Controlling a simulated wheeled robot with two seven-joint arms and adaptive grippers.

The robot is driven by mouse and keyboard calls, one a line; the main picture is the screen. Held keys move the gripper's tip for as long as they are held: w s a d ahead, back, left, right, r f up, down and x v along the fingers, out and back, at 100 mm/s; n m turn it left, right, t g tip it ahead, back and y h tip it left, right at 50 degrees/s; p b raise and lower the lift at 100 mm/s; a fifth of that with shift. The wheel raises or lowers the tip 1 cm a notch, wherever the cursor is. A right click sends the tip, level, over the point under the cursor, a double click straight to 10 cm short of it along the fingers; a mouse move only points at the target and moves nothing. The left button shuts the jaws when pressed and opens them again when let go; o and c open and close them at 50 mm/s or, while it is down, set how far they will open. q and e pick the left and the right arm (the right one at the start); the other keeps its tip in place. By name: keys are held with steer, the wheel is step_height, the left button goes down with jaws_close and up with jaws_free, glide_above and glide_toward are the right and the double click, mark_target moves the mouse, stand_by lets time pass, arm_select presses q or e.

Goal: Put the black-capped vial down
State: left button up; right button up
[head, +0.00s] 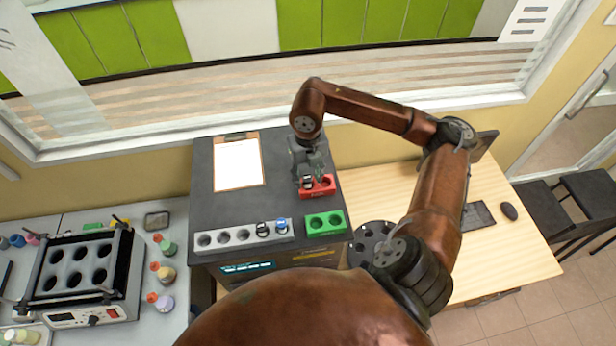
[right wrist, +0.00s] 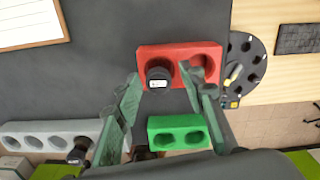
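The black-capped vial (right wrist: 158,76) stands upright in the left hole of the red rack (right wrist: 205,50); its lower part is hidden in the hole. In the head view the vial (head: 307,183) shows just under my right gripper (head: 308,170), at the left end of the red rack (head: 326,188). In the right wrist view the fingers of my right gripper (right wrist: 160,74) are spread on either side of the vial's cap, with gaps showing. The right finger covers part of the rack's other hole. My left gripper is not in view.
A green two-hole rack (head: 325,232) and a grey rack (head: 215,249) with two vials at its right end stand in front. A clipboard (head: 238,164) lies left of the red rack. A dark round holder (head: 367,237) is at the right. The dark top between is clear.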

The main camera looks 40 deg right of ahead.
mark_target(308, 178)
steer(key=shift+r, duration=0.5)
step_height(308, 178, up, 11)
steer(key=b, duration=0.2)
steer(key=shift+r+b, duration=0.15)
steer(key=shift+b, duration=0.15)
